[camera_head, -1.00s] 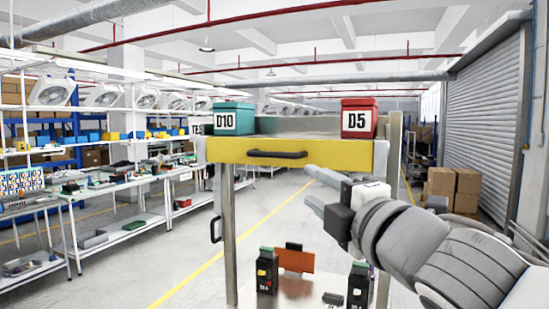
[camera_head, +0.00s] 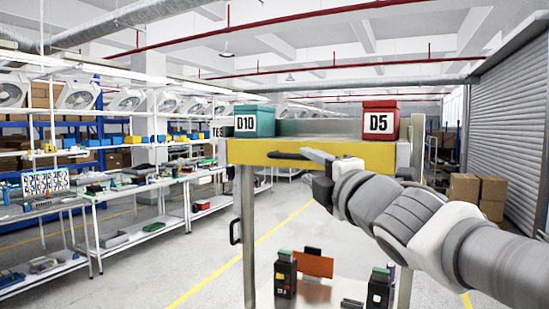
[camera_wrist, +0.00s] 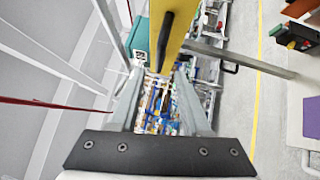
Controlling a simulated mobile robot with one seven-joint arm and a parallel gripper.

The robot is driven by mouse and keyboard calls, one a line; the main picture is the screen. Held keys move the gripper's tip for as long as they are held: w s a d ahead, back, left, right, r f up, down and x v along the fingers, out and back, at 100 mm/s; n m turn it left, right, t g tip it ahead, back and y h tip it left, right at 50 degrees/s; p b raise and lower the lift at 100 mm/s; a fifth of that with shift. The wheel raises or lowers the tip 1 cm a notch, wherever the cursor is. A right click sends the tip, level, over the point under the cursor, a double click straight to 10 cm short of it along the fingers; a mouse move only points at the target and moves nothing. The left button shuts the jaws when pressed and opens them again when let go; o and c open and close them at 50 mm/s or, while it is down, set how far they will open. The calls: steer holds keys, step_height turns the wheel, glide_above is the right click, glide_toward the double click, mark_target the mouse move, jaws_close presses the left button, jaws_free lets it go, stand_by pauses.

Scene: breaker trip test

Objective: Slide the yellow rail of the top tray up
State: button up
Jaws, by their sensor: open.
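The yellow rail (camera_head: 372,156) is the front edge of the top tray, with a black bar handle (camera_head: 287,156) on its face. In the wrist view the yellow rail (camera_wrist: 184,22) runs away from between the fingertips, with the black handle (camera_wrist: 165,38) along its left side. My gripper (camera_head: 316,157) is in front of the rail at the handle's right end and hides that part. In the wrist view my gripper (camera_wrist: 162,72) is open, its two fingers apart and the handle's near end by the gap. I cannot tell whether a finger touches the handle.
A teal D10 box (camera_head: 254,121) and a red D5 box (camera_head: 380,121) stand on the tray's ends. Black breakers (camera_head: 285,273) and an orange plate (camera_head: 313,262) are on the lower shelf. Shelving fills the left; cardboard boxes (camera_head: 478,190) stand at right.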

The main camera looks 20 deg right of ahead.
mark_target(295, 157)
steer(key=w, duration=0.5)
steer(key=w+r, duration=0.1)
steer(key=w, duration=0.2)
steer(key=shift+w+p, duration=0.1)
steer(key=shift+p, duration=0.3)
jaws_close()
stand_by(1.1)
